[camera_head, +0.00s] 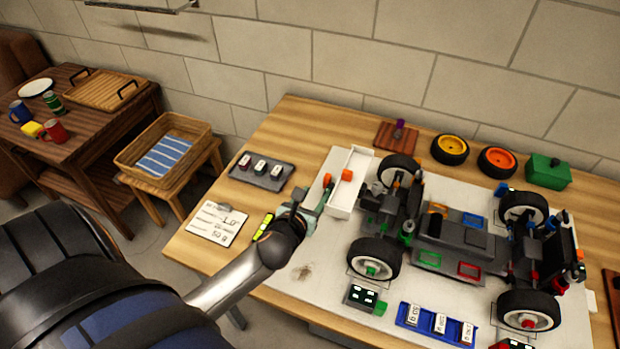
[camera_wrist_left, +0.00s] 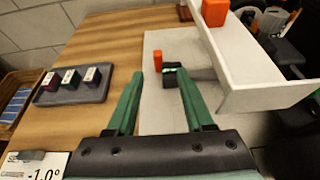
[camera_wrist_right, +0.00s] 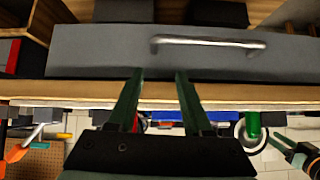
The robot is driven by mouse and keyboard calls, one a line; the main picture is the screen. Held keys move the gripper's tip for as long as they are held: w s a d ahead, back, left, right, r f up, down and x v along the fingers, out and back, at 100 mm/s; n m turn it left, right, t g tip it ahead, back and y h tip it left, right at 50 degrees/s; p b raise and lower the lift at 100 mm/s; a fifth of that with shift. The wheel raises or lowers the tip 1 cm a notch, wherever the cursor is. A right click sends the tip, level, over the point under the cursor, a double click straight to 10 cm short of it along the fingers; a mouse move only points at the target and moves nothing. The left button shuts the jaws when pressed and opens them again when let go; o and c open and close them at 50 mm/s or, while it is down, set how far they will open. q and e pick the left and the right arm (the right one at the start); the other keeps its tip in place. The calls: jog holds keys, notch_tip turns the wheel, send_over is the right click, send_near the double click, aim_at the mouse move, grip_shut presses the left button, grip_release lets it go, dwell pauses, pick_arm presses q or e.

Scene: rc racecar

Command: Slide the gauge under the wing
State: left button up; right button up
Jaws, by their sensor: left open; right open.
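The long white wing (camera_head: 342,196) stands at the car's left end; in the left wrist view its white panel (camera_wrist_left: 270,95) fills the right side. A small dark block with a pale-green face (camera_wrist_left: 172,78), possibly the gauge, sits on the white mat beside an orange upright piece (camera_wrist_left: 158,62). I cannot tell whether they are joined. My left gripper (camera_head: 325,190) is open, its fingers reaching towards this block just left of the wing; in its wrist view, the fingertips (camera_wrist_left: 160,74) lie on either side of it. My right gripper (camera_wrist_right: 159,72) is open and empty before a grey drawer.
The car chassis (camera_head: 440,262) stands right of the wing. A grey tray of small blocks (camera_head: 262,172) and a readout card (camera_head: 216,222) lie on the left of the wooden table. The drawer's metal handle (camera_wrist_right: 208,43) faces my right gripper.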

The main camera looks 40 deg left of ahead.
pick_arm(q)
jog(key=shift+v, duration=1.45)
pick_arm(e)
jog(key=shift+r, duration=0.15)
